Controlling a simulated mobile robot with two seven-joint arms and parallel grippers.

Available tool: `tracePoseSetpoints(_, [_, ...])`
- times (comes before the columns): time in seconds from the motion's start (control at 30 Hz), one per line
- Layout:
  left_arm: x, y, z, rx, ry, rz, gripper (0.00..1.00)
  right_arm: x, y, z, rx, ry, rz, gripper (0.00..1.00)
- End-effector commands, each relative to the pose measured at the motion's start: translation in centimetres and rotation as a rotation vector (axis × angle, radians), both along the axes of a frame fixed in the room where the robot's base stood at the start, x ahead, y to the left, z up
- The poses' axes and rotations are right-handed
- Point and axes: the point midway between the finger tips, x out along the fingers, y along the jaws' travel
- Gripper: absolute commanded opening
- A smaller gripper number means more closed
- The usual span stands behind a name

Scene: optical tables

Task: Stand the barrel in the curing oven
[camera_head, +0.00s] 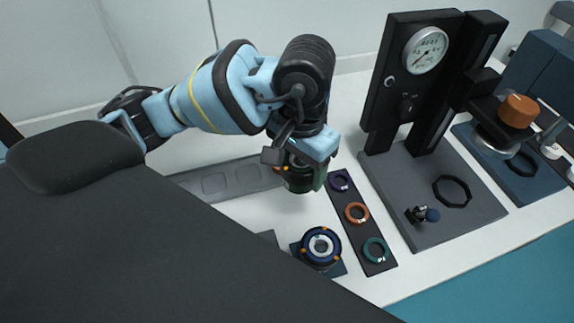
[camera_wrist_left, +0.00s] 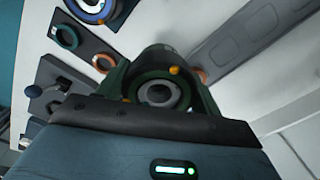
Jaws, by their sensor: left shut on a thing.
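The barrel (camera_head: 300,180) is a dark, short cylinder with green and orange marks. My left gripper (camera_head: 301,163) is shut on it and holds it above the white table, left of the ring strip. In the left wrist view the barrel (camera_wrist_left: 160,92) shows its round end with a pale inner ring, between the fingers of the gripper (camera_wrist_left: 160,100). Part of the barrel is hidden by the gripper in the head view. I cannot make out a curing oven for certain in either view. My right gripper is not in view.
A dark strip (camera_head: 354,239) bears purple, orange and green rings. Beside it a blue-rimmed round part (camera_head: 321,246) sits on a small plate. A gauge stand (camera_head: 385,110) rises at right from a grey base (camera_head: 471,222). A grey tray (camera_head: 245,183) lies behind the barrel.

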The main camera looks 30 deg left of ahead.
Motion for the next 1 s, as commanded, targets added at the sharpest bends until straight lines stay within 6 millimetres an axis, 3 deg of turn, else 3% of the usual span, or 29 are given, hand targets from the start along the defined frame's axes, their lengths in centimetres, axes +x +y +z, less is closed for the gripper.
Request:
tracePoseSetpoints(0.17, [0.0, 0.0, -0.2, -0.001, 0.0, -0.001, 0.39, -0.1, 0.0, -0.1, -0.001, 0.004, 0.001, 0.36])
tracePoseSetpoints(0.5, [-0.1, 0.0, -5.3, 0.0, 0.001, 0.0, 0.39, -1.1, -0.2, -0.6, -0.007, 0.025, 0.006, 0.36])
tracePoseSetpoints(0.83, [0.0, 0.0, -6.5, 0.0, -0.001, 0.001, 0.39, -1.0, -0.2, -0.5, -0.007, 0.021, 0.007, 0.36])
tracePoseSetpoints(1.0, [-0.1, 0.0, -8.5, -0.001, 0.002, 0.001, 0.39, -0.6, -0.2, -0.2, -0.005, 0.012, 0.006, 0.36])
